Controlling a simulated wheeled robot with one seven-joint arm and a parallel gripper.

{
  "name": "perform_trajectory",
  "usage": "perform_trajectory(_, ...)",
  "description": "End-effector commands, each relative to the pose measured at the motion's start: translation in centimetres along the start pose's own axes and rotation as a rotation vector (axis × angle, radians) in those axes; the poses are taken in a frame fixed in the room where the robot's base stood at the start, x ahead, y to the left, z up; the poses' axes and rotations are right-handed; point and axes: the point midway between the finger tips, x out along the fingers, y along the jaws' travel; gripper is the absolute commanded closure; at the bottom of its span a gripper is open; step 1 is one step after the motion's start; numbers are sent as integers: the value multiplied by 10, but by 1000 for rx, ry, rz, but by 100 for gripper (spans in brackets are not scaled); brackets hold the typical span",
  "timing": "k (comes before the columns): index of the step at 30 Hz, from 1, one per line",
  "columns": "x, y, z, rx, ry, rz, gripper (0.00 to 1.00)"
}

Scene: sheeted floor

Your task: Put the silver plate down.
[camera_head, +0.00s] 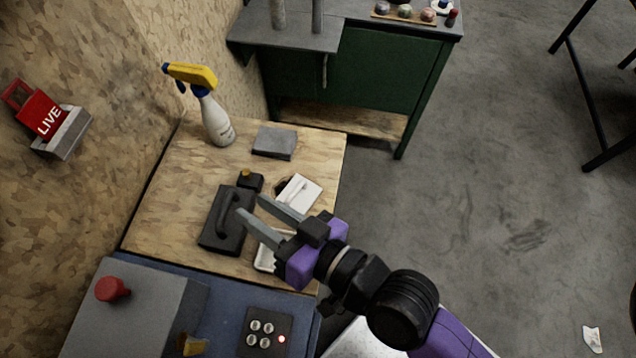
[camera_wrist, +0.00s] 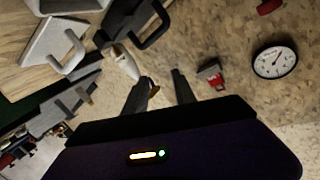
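A flat, square grey slab (camera_head: 274,142), the only thing I see that looks like the silver plate, lies on the wooden tabletop (camera_head: 180,200) near its far edge. My gripper (camera_head: 251,206) is over the table, above a black float with a handle (camera_head: 222,232). Its two fingers are apart, with nothing visible between them. In the wrist view my gripper (camera_wrist: 160,82) also shows with fingers spread. I cannot pick out the slab surely in that view.
A white plate with a handle (camera_head: 300,192), a small black object with a yellow top (camera_head: 250,181) and a white tray (camera_head: 266,258) are near my gripper. A red LIVE sign (camera_head: 40,115) hangs on the left wall.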

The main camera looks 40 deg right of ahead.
Motion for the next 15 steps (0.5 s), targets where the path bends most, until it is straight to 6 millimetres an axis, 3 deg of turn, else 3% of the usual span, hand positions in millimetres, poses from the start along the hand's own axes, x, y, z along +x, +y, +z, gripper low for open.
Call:
perform_trajectory(1, -18, 12, 10, -14, -13, 36, 68)
perform_trajectory(7, -83, 52, 26, -113, -28, 142, 68)
perform_trajectory(15, -160, 85, 22, -295, -49, 183, 68)
